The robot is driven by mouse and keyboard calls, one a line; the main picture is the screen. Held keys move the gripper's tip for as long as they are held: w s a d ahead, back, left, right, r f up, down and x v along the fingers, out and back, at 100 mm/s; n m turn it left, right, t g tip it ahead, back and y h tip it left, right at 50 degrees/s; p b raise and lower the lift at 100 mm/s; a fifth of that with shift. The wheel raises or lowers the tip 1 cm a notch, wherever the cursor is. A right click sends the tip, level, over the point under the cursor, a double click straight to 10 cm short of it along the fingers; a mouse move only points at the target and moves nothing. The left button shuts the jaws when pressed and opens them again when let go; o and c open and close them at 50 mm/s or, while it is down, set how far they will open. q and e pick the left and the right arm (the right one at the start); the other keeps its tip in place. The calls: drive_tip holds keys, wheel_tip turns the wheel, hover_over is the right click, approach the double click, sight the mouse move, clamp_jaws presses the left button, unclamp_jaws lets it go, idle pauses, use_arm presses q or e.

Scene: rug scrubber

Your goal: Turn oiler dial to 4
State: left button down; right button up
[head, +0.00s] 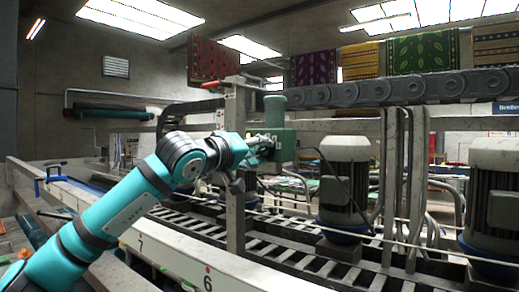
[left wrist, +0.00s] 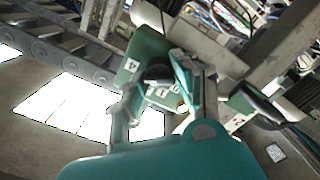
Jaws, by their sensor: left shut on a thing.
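The oiler is a green box (head: 284,148) with a green cylinder (head: 274,108) on top, fixed to a worn post in the head view. My left gripper (head: 264,146) is at its left side and covers the dial there. In the left wrist view, the oiler's green face (left wrist: 148,46) carries small white number labels (left wrist: 131,65), tilted and too small to read surely. The dark round dial (left wrist: 158,73) sits between the fingers of my left gripper (left wrist: 160,78), which is shut on it. The dial's pointer cannot be made out. My right gripper is not in view.
The worn post (head: 235,170) stands right beside my left gripper. A white rail (head: 170,245) with numbers runs in front, below my arm. Grey motors (head: 345,185) and upright pipes stand to the right. A roller chain (head: 400,88) runs overhead, with hanging rugs (head: 422,60) behind.

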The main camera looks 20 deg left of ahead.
use_arm(q)
drive_tip(key=shift+f+m, duration=0.2)
drive_tip(key=shift+m, duration=0.3)
drive_tip(key=c, duration=1)
unclamp_jaws()
drive_tip(key=shift+r, duration=0.1)
drive_tip(key=v, duration=1.2)
